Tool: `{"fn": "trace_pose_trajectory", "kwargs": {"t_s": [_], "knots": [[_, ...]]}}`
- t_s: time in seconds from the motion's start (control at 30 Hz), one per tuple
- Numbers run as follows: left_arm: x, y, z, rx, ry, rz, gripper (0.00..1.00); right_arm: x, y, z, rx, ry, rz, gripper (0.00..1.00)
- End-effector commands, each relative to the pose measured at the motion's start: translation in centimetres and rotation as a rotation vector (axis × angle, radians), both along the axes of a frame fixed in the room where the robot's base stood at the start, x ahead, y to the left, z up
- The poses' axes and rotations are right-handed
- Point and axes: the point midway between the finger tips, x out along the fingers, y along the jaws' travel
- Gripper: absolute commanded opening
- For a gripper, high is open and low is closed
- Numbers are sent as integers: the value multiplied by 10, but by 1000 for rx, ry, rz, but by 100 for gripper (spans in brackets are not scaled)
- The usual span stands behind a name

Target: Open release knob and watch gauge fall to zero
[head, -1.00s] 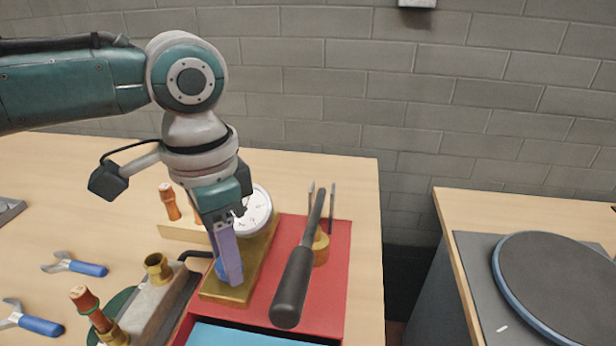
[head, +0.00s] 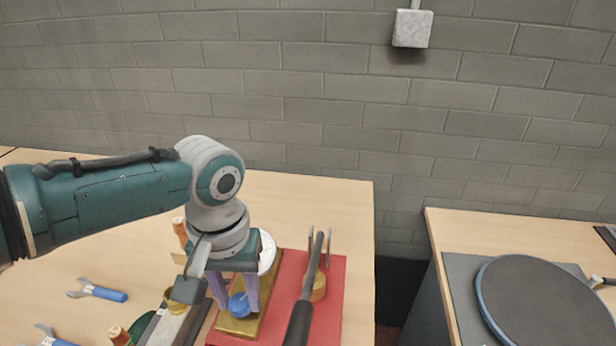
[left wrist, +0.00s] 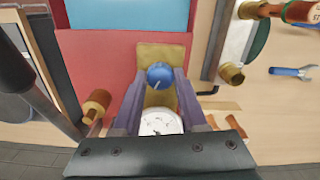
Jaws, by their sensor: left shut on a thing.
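The blue release knob (head: 239,305) sits on a brass block (head: 232,327) on the red base. My left gripper (head: 237,302) is shut on the knob, with one purple finger on each side of it. In the left wrist view the knob (left wrist: 160,75) shows between the fingertips, with a pale line on its face. The round white gauge (head: 267,253) is partly hidden behind my gripper. The gauge (left wrist: 160,122) also shows in the left wrist view, its lower part covered, and its reading is too small to tell. My right gripper is not in view.
A pump lever with a black handle (head: 299,323) rises just right of the knob on the red base (head: 331,305). A second bench with a round dark plate (head: 540,305) stands at the right, across a gap.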

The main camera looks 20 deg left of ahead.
Motion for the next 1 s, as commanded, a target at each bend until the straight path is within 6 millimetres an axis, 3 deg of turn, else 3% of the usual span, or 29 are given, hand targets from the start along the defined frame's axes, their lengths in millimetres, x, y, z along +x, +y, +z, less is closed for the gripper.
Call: {"fn": "trace_pose_trajectory", "kwargs": {"t_s": [0.5, 1.0], "knots": [[1, 0, 1, 0, -1, 329, 0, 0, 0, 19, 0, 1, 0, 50], [1, 0, 1, 0, -2, 386, 0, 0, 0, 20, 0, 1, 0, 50]]}}
